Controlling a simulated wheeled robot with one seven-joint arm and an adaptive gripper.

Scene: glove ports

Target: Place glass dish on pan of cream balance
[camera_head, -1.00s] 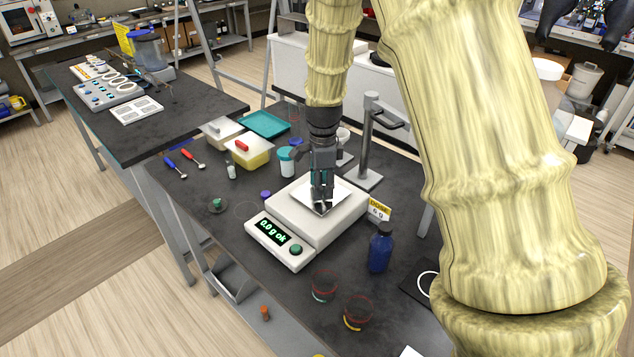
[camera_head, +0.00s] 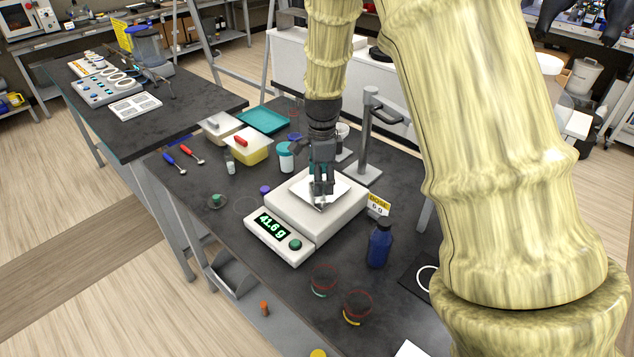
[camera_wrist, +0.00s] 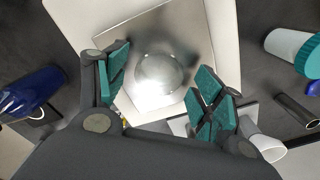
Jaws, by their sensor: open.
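The cream balance (camera_head: 300,222) stands on the dark bench, its display lit and reading 41.6 g. Its square metal pan (camera_head: 338,190) is on top; the pan also shows in the wrist view (camera_wrist: 198,45). A clear round glass dish (camera_wrist: 157,72) rests on the pan in the wrist view, near its middle. In the head view the dish is mostly hidden by my fingers. My gripper (camera_head: 321,202) points down just over the pan. In the wrist view its teal-padded fingers (camera_wrist: 158,88) are spread apart, one on each side of the dish, with gaps between.

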